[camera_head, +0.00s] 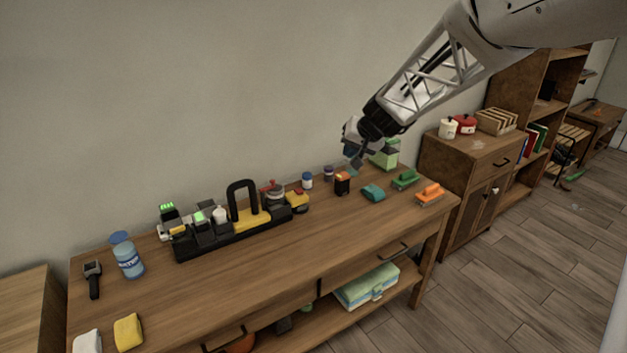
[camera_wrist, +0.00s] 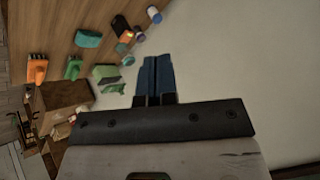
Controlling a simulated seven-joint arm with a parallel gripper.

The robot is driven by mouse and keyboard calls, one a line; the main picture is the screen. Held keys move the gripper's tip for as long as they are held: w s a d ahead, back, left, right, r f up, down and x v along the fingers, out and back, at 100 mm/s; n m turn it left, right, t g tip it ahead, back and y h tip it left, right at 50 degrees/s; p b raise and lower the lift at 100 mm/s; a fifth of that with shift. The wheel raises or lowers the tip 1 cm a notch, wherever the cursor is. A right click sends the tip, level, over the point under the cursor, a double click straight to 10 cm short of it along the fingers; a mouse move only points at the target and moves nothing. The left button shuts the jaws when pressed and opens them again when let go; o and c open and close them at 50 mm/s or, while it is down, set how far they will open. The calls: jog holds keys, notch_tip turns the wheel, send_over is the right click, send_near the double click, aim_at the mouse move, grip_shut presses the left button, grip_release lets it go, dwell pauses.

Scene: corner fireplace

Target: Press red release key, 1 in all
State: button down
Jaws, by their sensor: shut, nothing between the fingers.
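A long black rack (camera_head: 232,237) stands on the wooden workbench, holding several devices with green lights and a black arch-shaped handle (camera_head: 242,192). At its right end is a yellow part with a red top (camera_head: 297,194), and beside it a grey round part with a red top (camera_head: 272,187). Which red piece is the release key is too small to tell. My gripper (camera_head: 357,163) is above the bench's back right, apart from the rack. In the wrist view its blue fingers (camera_wrist: 155,72) are shut and empty, and the rack is not seen.
Near my gripper are a black and orange block (camera_head: 342,183), a teal block (camera_head: 373,193), a green brush (camera_head: 405,179), an orange brush (camera_head: 429,194), small jars (camera_head: 307,181) and a green box (camera_head: 384,157). A bottle (camera_head: 126,257) stands at left. The bench's front middle is clear.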

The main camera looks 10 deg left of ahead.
jog(key=w+a+f, duration=0.7)
jog(key=w+a, duration=0.3)
jog(key=w, duration=0.1)
jog(key=t+y, duration=0.1)
send_over(301, 190)
notch_tip(301, 190, down, 8)
jog(key=shift+m, duration=0.3)
jog(key=shift+f, duration=0.2)
jog(key=shift+f, duration=4.25)
jog(key=shift+f, duration=1)
jog(key=shift+r, duration=0.95)
